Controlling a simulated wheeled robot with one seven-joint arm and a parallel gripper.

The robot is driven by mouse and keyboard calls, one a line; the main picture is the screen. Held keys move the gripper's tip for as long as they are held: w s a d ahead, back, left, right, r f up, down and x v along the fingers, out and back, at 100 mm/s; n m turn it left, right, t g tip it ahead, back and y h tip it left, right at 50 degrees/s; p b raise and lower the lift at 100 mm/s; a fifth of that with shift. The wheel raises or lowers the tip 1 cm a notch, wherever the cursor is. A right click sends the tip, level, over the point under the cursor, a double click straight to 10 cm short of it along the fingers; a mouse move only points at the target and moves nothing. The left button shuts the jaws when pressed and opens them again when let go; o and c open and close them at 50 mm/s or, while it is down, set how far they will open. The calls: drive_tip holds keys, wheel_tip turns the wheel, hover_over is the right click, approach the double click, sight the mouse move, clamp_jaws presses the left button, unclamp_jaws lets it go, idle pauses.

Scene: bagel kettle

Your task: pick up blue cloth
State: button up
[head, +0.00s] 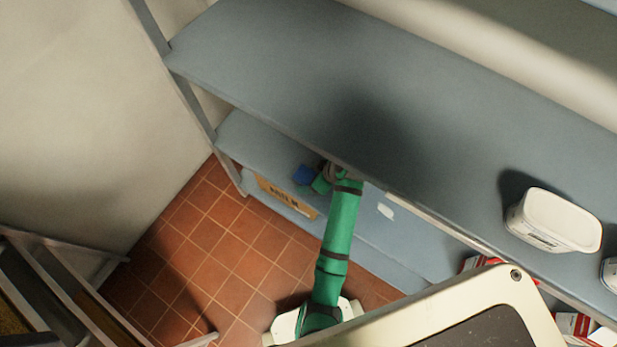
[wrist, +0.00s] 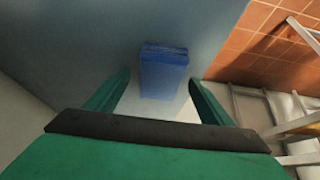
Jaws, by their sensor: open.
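The blue cloth (wrist: 163,72) is a folded, block-like bundle on a grey-blue shelf. In the wrist view it lies ahead of my gripper (wrist: 160,98), centred between the two green fingers. The fingers are open, and the cloth's near end reaches about level with their tips; I cannot tell whether they touch it. In the head view the cloth (head: 305,175) shows as a small blue patch on the lower shelf, just left of my gripper (head: 320,184). My arm reaches in under the upper shelf, whose edge partly hides my wrist.
The upper shelf (head: 300,60) overhangs the lower shelf (head: 260,145). A white tub (head: 555,219) stands on the upper shelf at right. The tiled floor (head: 215,240) is open at left, beside a metal rack (head: 60,290).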

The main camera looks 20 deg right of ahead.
sight(304, 174)
drive_tip(key=shift+f, duration=0.2)
drive_tip(key=shift+c, duration=0.3)
drive_tip(key=c, duration=1)
drive_tip(key=shift+s, duration=0.1)
drive_tip(key=shift+c, duration=0.8)
drive_tip(key=shift+r, duration=0.5)
wheel_tip(304, 174, up, 3)
drive_tip(key=shift+r, duration=0.2)
drive_tip(key=s+d, duration=0.3)
drive_tip(key=s, duration=0.1)
drive_tip(key=s+d, duration=0.4)
drive_tip(key=s, duration=0.1)
drive_tip(key=s+d, duration=0.4)
drive_tip(key=s, duration=0.1)
drive_tip(key=shift+f, duration=0.2)
